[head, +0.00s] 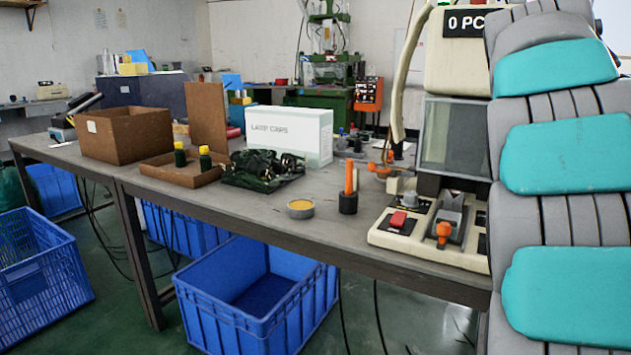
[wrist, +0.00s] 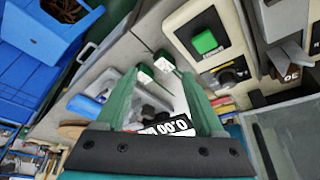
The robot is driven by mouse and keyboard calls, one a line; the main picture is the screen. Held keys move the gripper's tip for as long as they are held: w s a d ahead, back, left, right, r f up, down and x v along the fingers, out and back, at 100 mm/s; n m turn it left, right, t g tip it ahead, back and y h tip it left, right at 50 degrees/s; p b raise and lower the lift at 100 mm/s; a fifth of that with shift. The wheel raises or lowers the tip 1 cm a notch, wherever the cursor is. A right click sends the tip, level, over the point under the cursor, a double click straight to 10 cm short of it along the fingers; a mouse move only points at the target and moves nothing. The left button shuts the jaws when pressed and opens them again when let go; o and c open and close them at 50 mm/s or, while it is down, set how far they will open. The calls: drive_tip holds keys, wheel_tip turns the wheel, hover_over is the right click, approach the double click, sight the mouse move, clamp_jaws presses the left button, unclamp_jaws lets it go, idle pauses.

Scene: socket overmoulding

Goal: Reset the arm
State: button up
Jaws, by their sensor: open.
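My gripper (wrist: 154,68) shows in the wrist view as two green fingers rising from a dark plate. It is open and I see nothing held between its fingertips. A black display with white digits (wrist: 166,127) shows behind and between the fingers. The gripper is not visible in the head view. There, my arm with grey and teal covers fills the right edge and hides part of the cream machine (head: 459,68). The machine has a red button (head: 398,219) and an orange knob (head: 444,231) at its base.
The workbench (head: 243,203) carries a brown box (head: 127,147), a white carton (head: 290,138), green-black parts (head: 262,168), a round tin (head: 300,209) and an orange-handled tool (head: 349,190). Blue crates (head: 262,325) stand below it. The wrist view shows a green button (wrist: 205,41) close by.

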drive_tip(key=s+a+f+n+g+y, duration=0.2)
drive_tip(key=s+a+f+n+y, duration=0.2)
drive_tip(key=s+a+f+n, duration=1.1)
drive_tip(key=s+a+f, duration=0.9)
drive_tip(key=s+f, duration=0.2)
drive_tip(key=f, duration=0.2)
drive_tip(key=shift+s+g, duration=0.15)
drive_tip(key=shift+g, duration=0.15)
